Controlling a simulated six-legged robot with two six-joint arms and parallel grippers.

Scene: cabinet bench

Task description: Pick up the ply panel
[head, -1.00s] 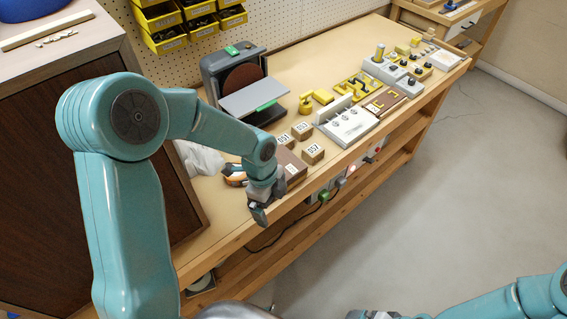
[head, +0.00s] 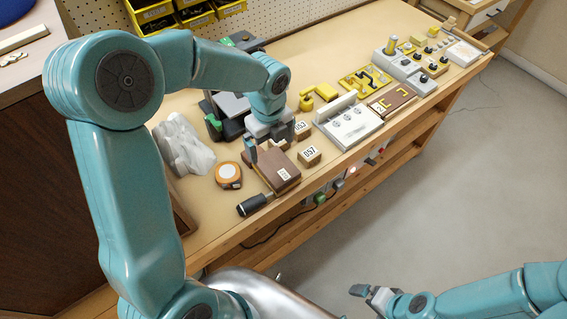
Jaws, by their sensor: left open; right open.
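A flat brown wooden block with a white label (head: 284,174) lies near the bench's front edge. It is the most panel-like piece near my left gripper, but I cannot tell for sure that it is the ply panel. My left gripper (head: 267,149) is open and points down over the block's back edge, hiding part of it. I cannot tell whether the fingers touch it. My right gripper (head: 366,293) is open and empty, low in the view, away from the bench and over the floor.
A black-handled tool (head: 252,205) lies against the block's front left side. An orange tape measure (head: 228,175) and a crumpled grey-white cloth (head: 184,146) lie to the left. Small numbered blocks (head: 309,157) sit to the right. A sander stands behind, partly hidden by my arm.

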